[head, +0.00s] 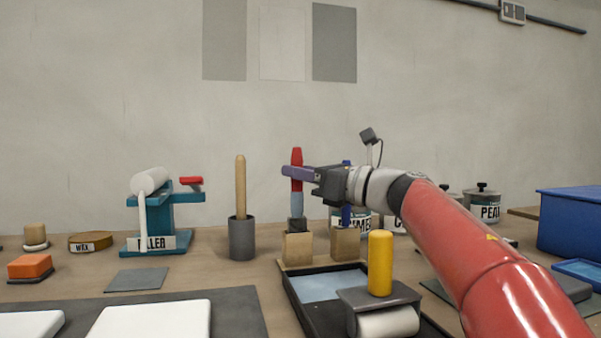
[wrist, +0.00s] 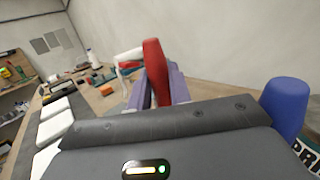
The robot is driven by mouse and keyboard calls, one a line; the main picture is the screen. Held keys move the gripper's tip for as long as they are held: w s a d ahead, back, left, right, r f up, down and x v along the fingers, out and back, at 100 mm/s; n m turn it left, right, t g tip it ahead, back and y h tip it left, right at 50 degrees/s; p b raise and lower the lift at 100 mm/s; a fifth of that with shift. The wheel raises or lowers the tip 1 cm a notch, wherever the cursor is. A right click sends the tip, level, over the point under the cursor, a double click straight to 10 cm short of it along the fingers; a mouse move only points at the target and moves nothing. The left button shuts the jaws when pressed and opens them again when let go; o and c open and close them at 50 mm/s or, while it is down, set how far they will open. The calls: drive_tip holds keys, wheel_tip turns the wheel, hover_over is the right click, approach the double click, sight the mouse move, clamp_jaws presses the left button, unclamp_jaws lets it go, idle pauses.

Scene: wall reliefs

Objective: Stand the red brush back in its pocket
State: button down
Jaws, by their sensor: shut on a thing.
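The red brush (head: 297,157) stands upright in the head view, with a red handle, a pale blue middle and a dark lower end. My gripper (head: 297,173) is shut on its handle with purple fingers. The dark end is at the top of the left wooden pocket (head: 297,249); I cannot tell how far inside it is. In the wrist view the red handle (wrist: 157,68) sticks up between the fingers, leaning slightly, and its lower part is hidden. A blue brush (head: 346,214) stands at the right wooden pocket (head: 345,245), partly hidden by my gripper.
A grey cup with a wooden stick (head: 241,238) stands left of the pockets. A black tray (head: 297,293) with a yellow-handled roller (head: 380,263) lies in front. A teal stand (head: 160,220) is further left. Cans (head: 483,207) and a blue bin (head: 570,222) are at right.

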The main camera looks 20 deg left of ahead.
drive_tip(key=shift+f+b, duration=1.1)
drive_tip(key=shift+f, duration=0.15)
drive_tip(key=c, duration=0.7)
unclamp_jaws()
drive_tip(key=shift+r, duration=0.15)
drive_tip(key=shift+r+p, duration=3.55)
drive_tip(key=shift+r, duration=0.35)
drive_tip(key=shift+d, duration=0.1)
